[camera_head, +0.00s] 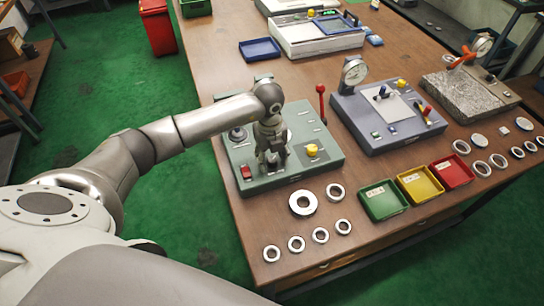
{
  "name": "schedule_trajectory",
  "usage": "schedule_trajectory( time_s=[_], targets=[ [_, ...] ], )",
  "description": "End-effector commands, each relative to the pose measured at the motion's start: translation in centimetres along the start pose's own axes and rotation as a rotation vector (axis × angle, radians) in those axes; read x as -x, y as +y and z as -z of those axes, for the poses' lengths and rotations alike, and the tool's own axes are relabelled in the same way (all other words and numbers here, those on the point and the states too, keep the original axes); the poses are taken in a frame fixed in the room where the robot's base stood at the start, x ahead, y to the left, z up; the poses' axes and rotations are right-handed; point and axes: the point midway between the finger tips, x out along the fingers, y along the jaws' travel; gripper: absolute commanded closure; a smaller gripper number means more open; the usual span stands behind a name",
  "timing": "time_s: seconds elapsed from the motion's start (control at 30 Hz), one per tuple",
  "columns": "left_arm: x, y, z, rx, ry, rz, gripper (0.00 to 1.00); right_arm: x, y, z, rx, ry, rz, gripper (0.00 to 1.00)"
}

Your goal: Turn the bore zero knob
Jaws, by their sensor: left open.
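My left gripper (272,163) points down over the grey-green bench unit (325,166), its fingers apart just above the unit's middle. The unit carries a yellow knob (312,150) to the right of the gripper, a dark round knob (237,134) to its left, a red switch (246,172) at the front left and a red-topped lever (321,100) at the back right. The labels are too small to read, so I cannot tell which one is the bore zero knob. The gripper hides the middle of the unit. My right gripper is out of view.
A grey-blue unit with a dial gauge (354,72) stands to the right. Green (382,201), yellow (419,185) and red (451,170) trays sit at the front, with several metal rings (303,202) nearby. A granite block (466,96) is farther right.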

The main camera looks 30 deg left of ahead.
Motion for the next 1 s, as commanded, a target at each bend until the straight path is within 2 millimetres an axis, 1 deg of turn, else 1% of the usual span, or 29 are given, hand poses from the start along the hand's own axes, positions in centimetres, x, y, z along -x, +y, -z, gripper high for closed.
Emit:
schedule_trajectory(
  time_s=[0.17, 0.27, 0.37, 0.6, 0.7, 0.83, 1.0],
  targets=[
    [0.2, 0.0, 0.0, 0.0, 0.001, 0.0, 0.51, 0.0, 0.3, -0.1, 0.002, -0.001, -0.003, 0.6],
    [1.1, 0.0, 0.0, 0.0, 0.0, 0.001, 0.51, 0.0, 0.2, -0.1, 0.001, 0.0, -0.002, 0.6],
    [2.7, 0.0, -0.1, -0.002, -0.002, 0.002, 0.51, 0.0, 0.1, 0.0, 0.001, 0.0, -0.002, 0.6],
    [8.0, -0.1, -0.1, -0.001, -0.003, 0.003, 0.51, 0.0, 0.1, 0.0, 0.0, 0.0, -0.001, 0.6],
    [9.7, -0.1, -0.1, 0.0, -0.002, 0.002, 0.51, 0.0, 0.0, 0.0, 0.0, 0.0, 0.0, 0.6],
    [11.2, 0.0, 0.0, -0.001, 0.0, 0.001, 0.51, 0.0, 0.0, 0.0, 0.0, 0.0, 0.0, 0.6],
    [12.0, 0.0, -0.1, 0.0, -0.001, 0.0, 0.51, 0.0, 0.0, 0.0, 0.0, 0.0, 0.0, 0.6]
  ],
)
